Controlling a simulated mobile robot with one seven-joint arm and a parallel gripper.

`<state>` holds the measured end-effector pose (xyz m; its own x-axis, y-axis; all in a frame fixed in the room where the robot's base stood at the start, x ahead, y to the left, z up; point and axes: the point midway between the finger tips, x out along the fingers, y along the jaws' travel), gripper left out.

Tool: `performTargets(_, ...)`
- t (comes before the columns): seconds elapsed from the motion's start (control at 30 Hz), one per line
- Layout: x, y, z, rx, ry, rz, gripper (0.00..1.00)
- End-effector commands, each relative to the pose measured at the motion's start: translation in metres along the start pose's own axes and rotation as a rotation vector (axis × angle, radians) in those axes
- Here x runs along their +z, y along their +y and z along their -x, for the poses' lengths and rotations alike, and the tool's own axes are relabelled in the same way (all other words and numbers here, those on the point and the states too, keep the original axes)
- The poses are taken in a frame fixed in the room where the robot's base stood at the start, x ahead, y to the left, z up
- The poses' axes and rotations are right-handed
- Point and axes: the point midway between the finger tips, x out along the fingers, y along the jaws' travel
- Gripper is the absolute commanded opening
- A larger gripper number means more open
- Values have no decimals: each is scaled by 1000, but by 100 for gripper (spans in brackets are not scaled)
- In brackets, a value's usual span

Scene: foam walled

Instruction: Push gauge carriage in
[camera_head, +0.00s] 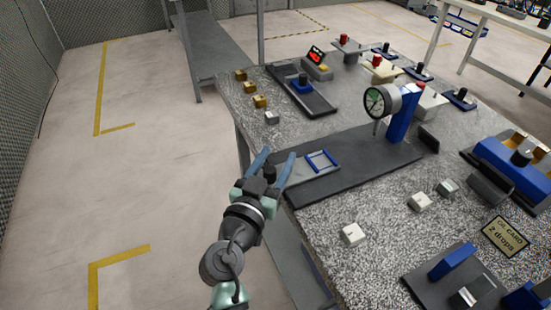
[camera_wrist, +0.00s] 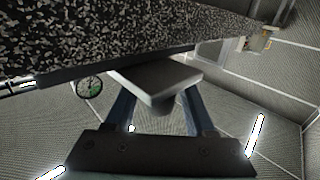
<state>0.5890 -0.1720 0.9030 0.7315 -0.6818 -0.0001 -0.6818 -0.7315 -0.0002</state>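The gauge carriage (camera_head: 298,176) is a light grey plate with a blue square frame on top. It lies at the near left end of a long dark base (camera_head: 350,178). The round dial gauge (camera_head: 377,102) stands on a blue post (camera_head: 403,115) farther right on the base, apart from the blue frame. My gripper (camera_head: 276,157) is at the carriage's left end, with its two blue fingers spread. A dark knob (camera_head: 269,173) shows between them. In the wrist view a grey plate (camera_wrist: 158,78) with a rounded knob below sits between the fingers, with gaps beside the knob. The fingertips are partly hidden there.
Small yellow blocks (camera_head: 260,101) and grey blocks (camera_head: 353,235) lie on the speckled table (camera_head: 330,225). A black tray with a blue part (camera_head: 302,84) is behind the base. A blue fixture (camera_head: 507,160) stands at right. Floor left of the table is clear.

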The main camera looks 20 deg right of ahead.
Motion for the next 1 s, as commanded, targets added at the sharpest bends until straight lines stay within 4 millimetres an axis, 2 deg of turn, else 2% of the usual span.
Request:
performTargets(0.03,0,0,0,0,0,0,43)
performTargets(0.2,0,0,0,0,0,0,13)
performTargets(0.27,0,0,0,0,0,0,2)
performTargets(0.3,0,0,0,0,0,0,0)
performTargets(1.0,0,0,0,0,-1,1,0)
